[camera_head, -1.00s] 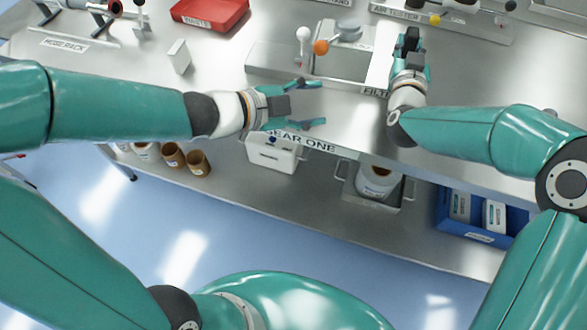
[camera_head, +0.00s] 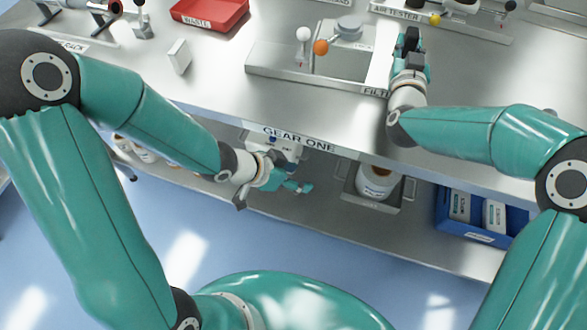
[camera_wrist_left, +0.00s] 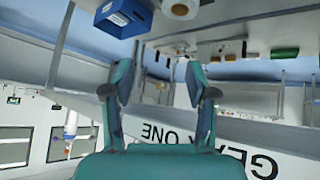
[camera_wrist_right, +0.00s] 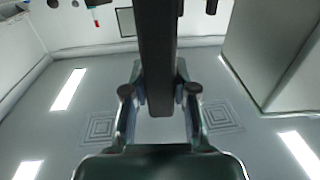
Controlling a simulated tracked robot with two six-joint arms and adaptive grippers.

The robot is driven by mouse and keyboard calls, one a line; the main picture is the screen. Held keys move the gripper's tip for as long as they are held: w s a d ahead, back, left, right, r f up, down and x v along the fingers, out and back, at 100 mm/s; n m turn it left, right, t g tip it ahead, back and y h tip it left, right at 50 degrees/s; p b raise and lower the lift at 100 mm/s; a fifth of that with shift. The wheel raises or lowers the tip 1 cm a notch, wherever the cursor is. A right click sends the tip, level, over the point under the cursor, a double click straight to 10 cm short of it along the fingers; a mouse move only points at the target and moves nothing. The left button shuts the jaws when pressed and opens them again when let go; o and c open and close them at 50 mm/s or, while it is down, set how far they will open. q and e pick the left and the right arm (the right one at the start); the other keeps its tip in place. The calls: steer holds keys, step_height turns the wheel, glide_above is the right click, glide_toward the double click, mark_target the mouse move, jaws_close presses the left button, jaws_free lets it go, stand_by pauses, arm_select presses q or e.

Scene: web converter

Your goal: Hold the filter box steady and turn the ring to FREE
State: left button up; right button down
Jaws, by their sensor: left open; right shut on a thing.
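The filter station is a metal tray (camera_head: 285,78) with a partly hidden label beginning "FILT". A grey round part (camera_head: 348,28), perhaps the ring, sits at its back. An orange ball (camera_head: 320,47) and a white ball (camera_head: 303,34) stand beside it. The ring's marks are too small to read. My right gripper (camera_head: 411,45) is at the tray's right end, shut on a dark bar (camera_wrist_right: 158,50) that fills the middle of the right wrist view. My left gripper (camera_head: 299,187) is below the bench's front edge, away from the tray; the left wrist view shows its fingers (camera_wrist_left: 160,80) apart and empty.
The bench front edge carries a "GEAR ONE" label (camera_head: 298,139). Below it are a white roll (camera_head: 376,182) in a metal tray and a blue bin (camera_head: 465,215). A red tray (camera_head: 210,12) and a small white block (camera_head: 179,57) stand left on the bench. The bench front is clear.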

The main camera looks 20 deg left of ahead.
arm_select(q)
steer(key=shift+s+f+n+g, duration=0.2)
steer(key=shift+f+n, duration=0.25)
steer(key=shift+f, duration=0.45)
steer(key=shift+s+f+n+g, duration=0.2)
steer(key=shift+f+n, duration=0.3)
steer(key=shift+f, duration=0.35)
steer(key=shift+s+f+n+g, duration=0.1)
steer(key=shift+s+f+n, duration=0.3)
steer(key=shift+f, duration=0.5)
arm_select(e)
steer(key=shift+f, duration=0.6)
arm_select(q)
steer(key=shift+w+f, duration=0.15)
arm_select(e)
steer(key=shift+r, duration=0.25)
steer(key=shift+r, duration=0.1)
steer(key=c, duration=0.8)
jaws_free()
steer(key=shift+w+a+r, duration=0.1)
steer(key=shift+c, duration=0.2)
steer(key=shift+r, duration=0.15)
steer(key=shift+s, duration=0.4)
steer(key=s+d, duration=0.1)
steer(key=s, duration=1)
steer(key=shift+d, duration=0.15)
